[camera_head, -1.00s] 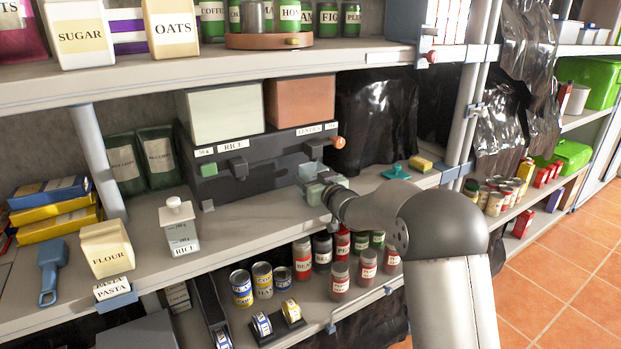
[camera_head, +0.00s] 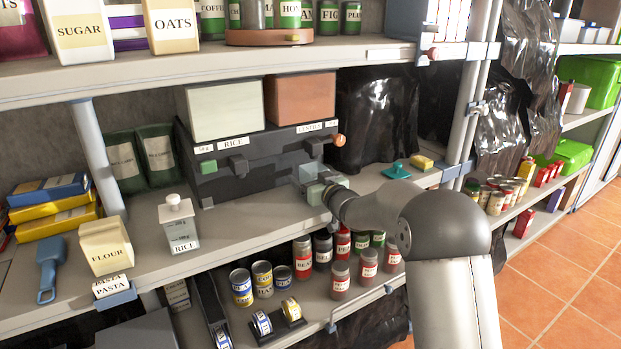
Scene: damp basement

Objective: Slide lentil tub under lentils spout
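The dark dispenser (camera_head: 262,160) stands on the middle shelf, with a pale bin over its RICE label and a reddish-brown bin over its LENTILS label (camera_head: 310,128). A clear, pale tub (camera_head: 311,173), apparently the lentil tub, is at the dispenser's right front, below the LENTILS side. The lentils spout is not clearly seen behind it. My gripper (camera_head: 328,189) is at the tub's near right side, close to or touching it. My wrist hides most of the fingers, so their opening and any grip are unclear.
A tub labelled RICE (camera_head: 179,224) stands front left of the dispenser, with a flour box (camera_head: 106,247) further left. A teal lidded item (camera_head: 396,170) and a yellow block (camera_head: 421,162) lie to the right. The shelf between rice tub and gripper is clear.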

